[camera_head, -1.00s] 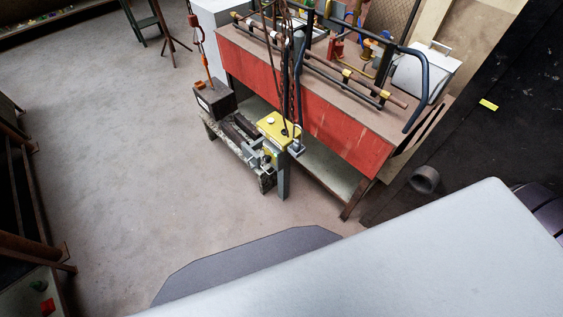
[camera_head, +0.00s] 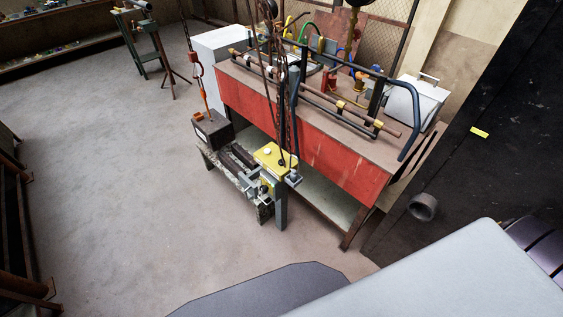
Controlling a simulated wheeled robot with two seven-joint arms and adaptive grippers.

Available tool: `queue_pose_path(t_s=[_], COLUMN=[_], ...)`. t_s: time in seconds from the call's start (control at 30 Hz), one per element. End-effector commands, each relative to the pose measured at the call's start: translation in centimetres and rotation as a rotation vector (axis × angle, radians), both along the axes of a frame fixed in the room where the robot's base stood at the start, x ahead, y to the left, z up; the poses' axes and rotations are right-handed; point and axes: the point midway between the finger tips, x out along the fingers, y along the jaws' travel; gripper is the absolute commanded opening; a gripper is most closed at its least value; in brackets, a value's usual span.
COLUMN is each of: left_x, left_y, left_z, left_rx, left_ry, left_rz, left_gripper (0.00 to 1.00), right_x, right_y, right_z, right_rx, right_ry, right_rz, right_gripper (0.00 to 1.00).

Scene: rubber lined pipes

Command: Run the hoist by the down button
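A yellow control box (camera_head: 272,157) with a pale round button on top stands on a grey post in front of the red bench. It is too small to tell which button is the down one. An orange hook (camera_head: 195,72) hangs on a chain at the bench's left end. It hangs by a line over a dark box (camera_head: 213,130), which rests on a low worn stand (camera_head: 232,172). Dark chains hang down near the yellow box. Neither of my grippers shows in the head view.
The red bench (camera_head: 300,130) carries pipes, a blue curved handle (camera_head: 413,110) and a white box (camera_head: 415,100). Open floor (camera_head: 110,200) lies left. Shelving stands at the left edge.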

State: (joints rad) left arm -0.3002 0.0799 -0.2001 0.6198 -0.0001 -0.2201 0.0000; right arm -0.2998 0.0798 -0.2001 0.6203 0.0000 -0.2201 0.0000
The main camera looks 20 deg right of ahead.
Motion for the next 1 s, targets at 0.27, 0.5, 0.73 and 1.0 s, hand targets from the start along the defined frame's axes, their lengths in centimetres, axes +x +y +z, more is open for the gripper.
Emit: queue_pose_path(t_s=[0.27, 0.5, 0.73, 1.0], left_x=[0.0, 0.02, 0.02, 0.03], left_y=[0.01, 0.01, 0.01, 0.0], left_z=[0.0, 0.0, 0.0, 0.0], left_rx=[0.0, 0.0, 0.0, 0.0], left_ry=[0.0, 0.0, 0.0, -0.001], left_rz=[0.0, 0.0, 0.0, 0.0], left_gripper=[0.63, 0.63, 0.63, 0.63], right_x=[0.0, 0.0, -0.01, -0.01], right_y=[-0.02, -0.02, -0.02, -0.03], right_z=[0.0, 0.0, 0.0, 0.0], right_rx=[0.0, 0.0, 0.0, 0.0], right_ry=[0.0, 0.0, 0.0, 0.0], right_rz=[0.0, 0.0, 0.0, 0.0], right_gripper=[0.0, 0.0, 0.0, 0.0])
